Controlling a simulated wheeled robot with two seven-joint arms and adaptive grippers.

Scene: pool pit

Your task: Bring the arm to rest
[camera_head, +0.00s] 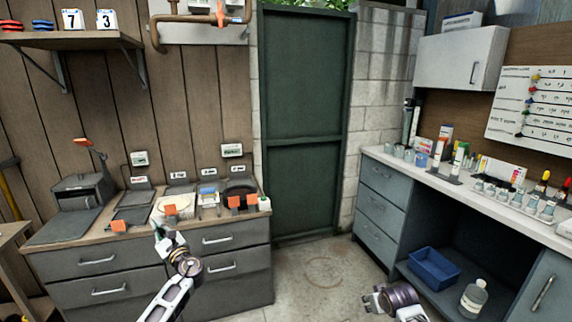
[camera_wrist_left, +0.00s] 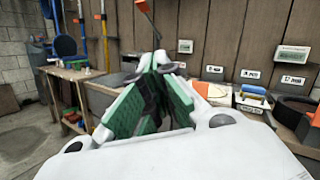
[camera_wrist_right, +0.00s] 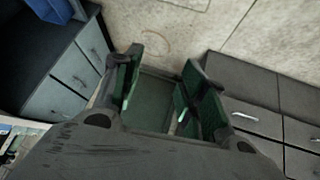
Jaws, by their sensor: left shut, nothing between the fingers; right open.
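My left arm (camera_head: 172,292) reaches up from the bottom toward the drawer counter. My left gripper (camera_head: 158,232) is in front of the counter's front edge. In the left wrist view its green-padded fingers (camera_wrist_left: 158,62) lean together at the tips, shut with nothing visible between them. My right gripper (camera_head: 372,303) is low at the bottom of the head view, over the floor and left of the right-hand cabinet. In the right wrist view its green-padded fingers (camera_wrist_right: 163,58) stand apart, open and empty.
The grey drawer counter (camera_head: 235,262) holds small devices and orange tags. On the right, a white-topped bench (camera_head: 480,207) carries bottles and vials. Its open shelf holds a blue bin (camera_head: 433,268) and a white bottle (camera_head: 473,298). The floor (camera_head: 320,272) before the green door (camera_head: 305,120) is clear.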

